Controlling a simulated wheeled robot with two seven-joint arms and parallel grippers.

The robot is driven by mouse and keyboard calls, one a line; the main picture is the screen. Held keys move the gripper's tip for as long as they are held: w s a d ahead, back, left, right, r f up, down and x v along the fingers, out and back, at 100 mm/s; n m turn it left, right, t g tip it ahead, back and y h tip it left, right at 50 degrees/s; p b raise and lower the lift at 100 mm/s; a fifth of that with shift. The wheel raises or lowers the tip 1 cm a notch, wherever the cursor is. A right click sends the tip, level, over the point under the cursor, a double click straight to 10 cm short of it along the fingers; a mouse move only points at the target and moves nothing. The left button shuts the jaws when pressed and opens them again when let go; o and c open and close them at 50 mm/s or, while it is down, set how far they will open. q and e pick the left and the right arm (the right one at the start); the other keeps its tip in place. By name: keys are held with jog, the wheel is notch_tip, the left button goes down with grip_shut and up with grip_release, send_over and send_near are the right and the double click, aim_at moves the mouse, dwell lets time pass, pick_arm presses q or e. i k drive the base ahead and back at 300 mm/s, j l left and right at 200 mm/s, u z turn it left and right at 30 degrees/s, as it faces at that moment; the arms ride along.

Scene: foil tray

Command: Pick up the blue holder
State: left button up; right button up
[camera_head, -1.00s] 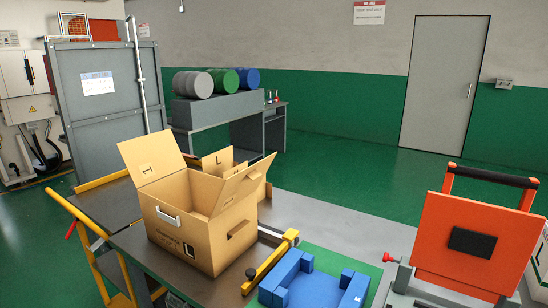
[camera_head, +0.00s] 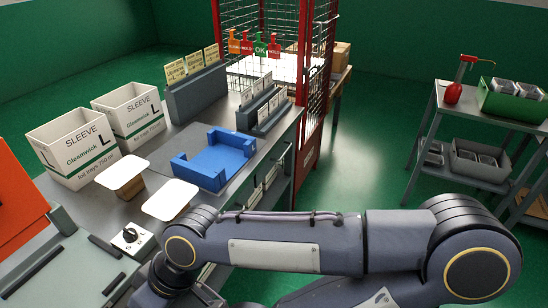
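A blue holder (camera_head: 222,158), a shallow tray-like piece with raised blocks at its edges, sits on the grey bench (camera_head: 190,138) left of the middle of the head view. It looks empty and nothing touches it from above. One of my arms crosses the lower right of the view, in front of the bench and nearer to me than the holder. Neither of my grippers shows in the view.
Two white sleeve boxes (camera_head: 72,150) stand left of the holder. Two white-topped blocks (camera_head: 170,199) and a knob box (camera_head: 130,236) are in front. Grey card racks (camera_head: 264,108) stand behind. Green floor (camera_head: 375,120) lies open to the right.

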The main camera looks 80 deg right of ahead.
aim_at(228, 152)
jog(key=z, duration=2.2)
jog(key=i+l+u, duration=0.1)
jog(key=i+l, duration=0.15)
jog(key=i+l+u, duration=0.1)
jog(key=i+l, duration=0.15)
jog(key=i+l+u, duration=0.1)
jog(key=i+l, duration=0.15)
jog(key=l, duration=0.15)
jog(key=i+l+u, duration=0.1)
jog(key=i+l, duration=0.15)
jog(key=i+l+u, duration=0.1)
jog(key=l, duration=0.35)
jog(key=i+l+u, duration=0.15)
jog(key=i+l, duration=0.15)
jog(key=i+l+u, duration=0.1)
jog(key=l, duration=0.35)
jog(key=i, duration=0.05)
